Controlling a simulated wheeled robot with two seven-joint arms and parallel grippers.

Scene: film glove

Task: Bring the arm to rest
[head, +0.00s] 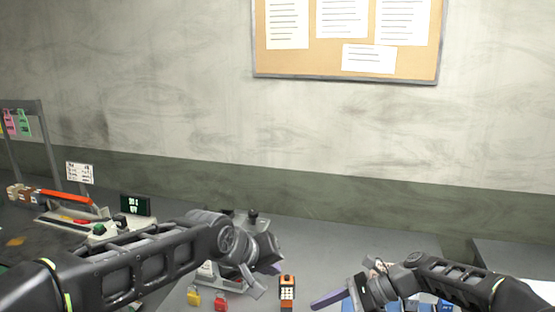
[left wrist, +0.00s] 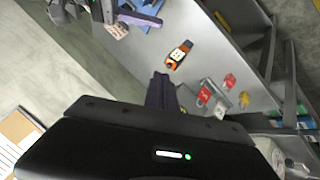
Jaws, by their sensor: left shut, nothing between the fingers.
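My left arm reaches in from the left in the head view. Its gripper (head: 264,280) is above the grey table, left of an orange and black handheld device (head: 287,291). In the left wrist view the dark purple fingers of the left gripper (left wrist: 161,88) are together with nothing between them. The same device (left wrist: 179,54) lies beyond them, apart. My right gripper (head: 342,291) is low on the right in the head view, with a purple finger pointing left. The gap between its fingers is not clear.
A yellow padlock (head: 194,297) and a red padlock (head: 221,301) are on the table below the left gripper. Blue items (head: 349,304) lie partly hidden by the right gripper. A bench with equipment (head: 68,215) is at left. A cork board (head: 349,68) hangs on the wall.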

